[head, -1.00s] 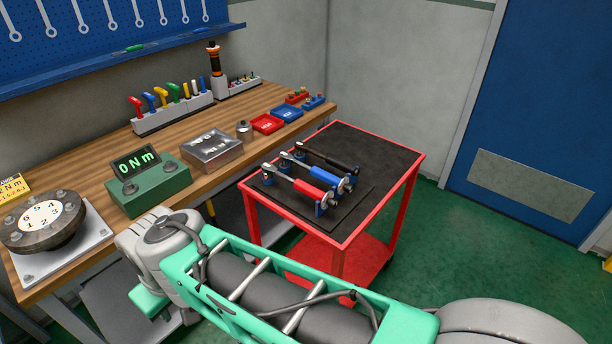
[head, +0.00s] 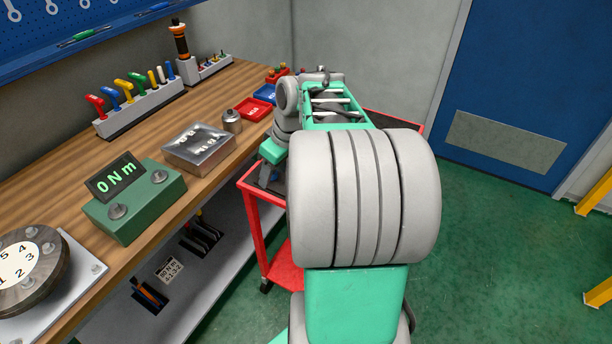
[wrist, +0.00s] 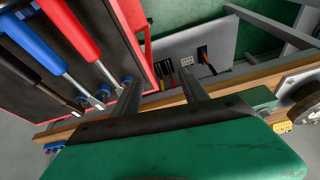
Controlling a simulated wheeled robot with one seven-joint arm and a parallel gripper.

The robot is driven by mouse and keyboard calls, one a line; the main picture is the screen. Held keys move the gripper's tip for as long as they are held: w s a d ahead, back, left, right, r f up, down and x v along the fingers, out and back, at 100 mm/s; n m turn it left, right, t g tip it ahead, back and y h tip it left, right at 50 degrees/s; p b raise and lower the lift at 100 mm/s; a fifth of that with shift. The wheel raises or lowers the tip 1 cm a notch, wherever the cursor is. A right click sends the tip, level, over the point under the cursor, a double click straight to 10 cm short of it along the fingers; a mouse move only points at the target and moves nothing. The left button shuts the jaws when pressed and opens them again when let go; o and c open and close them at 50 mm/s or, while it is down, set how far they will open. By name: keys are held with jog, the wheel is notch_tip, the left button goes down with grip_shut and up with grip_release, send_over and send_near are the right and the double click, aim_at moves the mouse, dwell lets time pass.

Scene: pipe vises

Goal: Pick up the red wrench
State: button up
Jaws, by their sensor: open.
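The red wrench (wrist: 72,28) shows in the upper left of the wrist view, its red handle running down to a metal shaft. It lies beside a blue-handled wrench (wrist: 35,45) on the dark top of the red cart, and a third, dark wrench (wrist: 30,82) lies beyond. My gripper (wrist: 158,76) is open and empty, its two dark fingers apart. In the wrist view the red wrench is left of the fingers, not between them. In the head view my arm hides the wrenches.
The red cart (head: 254,222) stands against the wooden workbench (head: 215,85). The green floor (head: 490,260) right of the cart is clear.

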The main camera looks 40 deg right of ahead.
jog(key=shift+n+t, duration=0.4)
jog(key=shift+n, duration=0.2)
jog(key=d+f, duration=0.1)
jog(key=d, duration=0.3)
jog(key=s+d, duration=0.1)
jog(key=d, duration=0.3)
jog(key=s+d+f, duration=0.1)
jog(key=d, duration=0.4)
jog(key=shift+s+f, duration=0.25)
jog(key=shift+f, duration=0.05)
jog(key=x, duration=0.7)
jog(key=shift+f+p, duration=0.25)
jog(key=shift+p, duration=0.15)
grip_shut()
jog(key=shift+d+r, duration=0.1)
